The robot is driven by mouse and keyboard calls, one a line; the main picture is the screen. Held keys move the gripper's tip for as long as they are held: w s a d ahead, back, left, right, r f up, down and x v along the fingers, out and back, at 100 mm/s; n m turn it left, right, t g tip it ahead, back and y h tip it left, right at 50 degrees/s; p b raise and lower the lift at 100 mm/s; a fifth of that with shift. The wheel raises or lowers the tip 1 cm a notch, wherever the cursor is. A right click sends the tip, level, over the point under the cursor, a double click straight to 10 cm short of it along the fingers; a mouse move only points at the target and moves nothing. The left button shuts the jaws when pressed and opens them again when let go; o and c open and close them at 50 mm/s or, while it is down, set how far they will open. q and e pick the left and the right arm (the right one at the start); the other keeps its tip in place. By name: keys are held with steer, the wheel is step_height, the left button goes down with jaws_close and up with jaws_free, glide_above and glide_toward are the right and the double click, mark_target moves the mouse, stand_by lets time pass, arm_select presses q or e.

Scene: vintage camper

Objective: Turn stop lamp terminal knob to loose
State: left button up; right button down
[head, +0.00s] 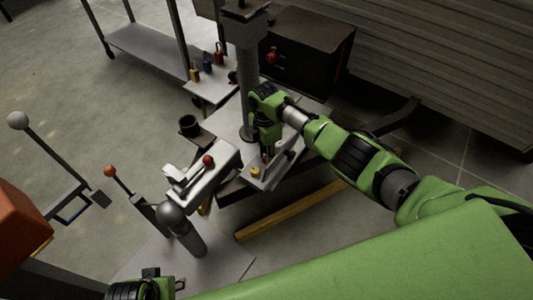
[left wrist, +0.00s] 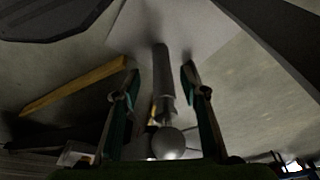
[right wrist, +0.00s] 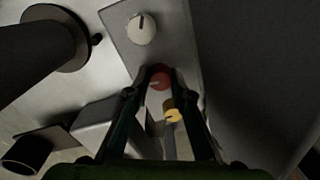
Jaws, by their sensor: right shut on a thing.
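A small grey panel (right wrist: 190,88) in the right wrist view carries a white knob (right wrist: 141,29), a red knob (right wrist: 160,82) and a yellow knob (right wrist: 172,109). I cannot read any label telling which is the stop lamp terminal. My right gripper (right wrist: 160,74) points at the panel and is shut on the red knob, whose sides the fingertips partly cover. In the head view my right gripper (head: 268,153) reaches down to this panel, with the yellow knob (head: 255,171) beside it. My left gripper (left wrist: 160,76) is open and empty, away from the panel.
A thick column (head: 248,85) stands close behind my right gripper. A vise-like fixture with a red ball (head: 208,160) is left of the panel. A grey post with a round top (head: 172,213) stands nearer. A black cup (head: 189,125) and small padlock-like items (head: 207,62) are farther back.

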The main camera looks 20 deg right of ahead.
arm_select(q)
steer(key=shift+f, duration=0.35)
arm_select(e)
steer(key=shift+a+n, duration=0.1)
steer(key=shift+n, duration=1)
arm_select(q)
steer(key=shift+f, duration=0.1)
arm_select(e)
steer(key=c, duration=1.8)
jaws_free()
steer(key=shift+r, duration=0.1)
steer(key=r, duration=1.1)
steer(key=shift+w+a+r, duration=0.1)
steer(key=shift+w+r, duration=0.1)
steer(key=shift+r, duration=0.2)
arm_select(q)
steer(key=shift+s+a, duration=0.1)
arm_select(e)
steer(key=shift+f, duration=0.1)
